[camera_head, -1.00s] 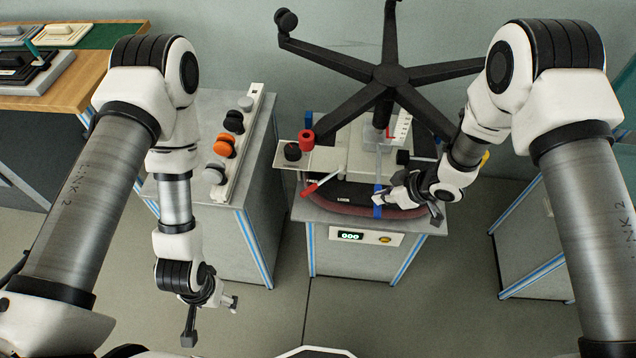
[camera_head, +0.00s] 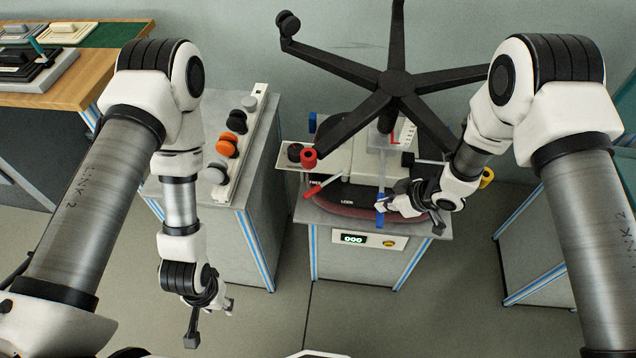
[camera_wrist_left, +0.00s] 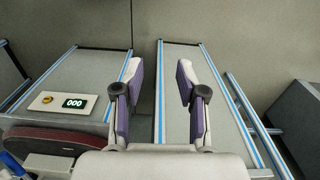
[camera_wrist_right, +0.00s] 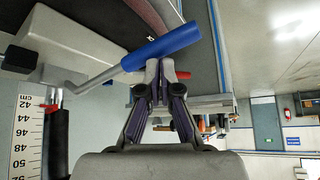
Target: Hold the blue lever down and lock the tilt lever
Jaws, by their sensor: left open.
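The blue lever (camera_head: 380,224) sticks out toward the front of the fixture under an upturned chair base. My right gripper (camera_head: 383,206) is at it; in the right wrist view its fingertips (camera_wrist_right: 160,70) come together right against the blue handle (camera_wrist_right: 162,47). The handle lies across the tips rather than between them; whether they press on it is unclear. The red-handled tilt lever (camera_head: 315,190) sits at the left, near the FREE label, with LOCK (camera_head: 347,202) to its right. My left gripper (camera_head: 210,322) is open and empty, low in front of the left cabinet, away from the levers.
The black chair base (camera_head: 397,82) spreads its legs above the fixture. A display (camera_head: 354,239) reads 000 on the bench front. The left cabinet holds a rail (camera_head: 243,140) with several knobs. The floor between me and the benches is clear.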

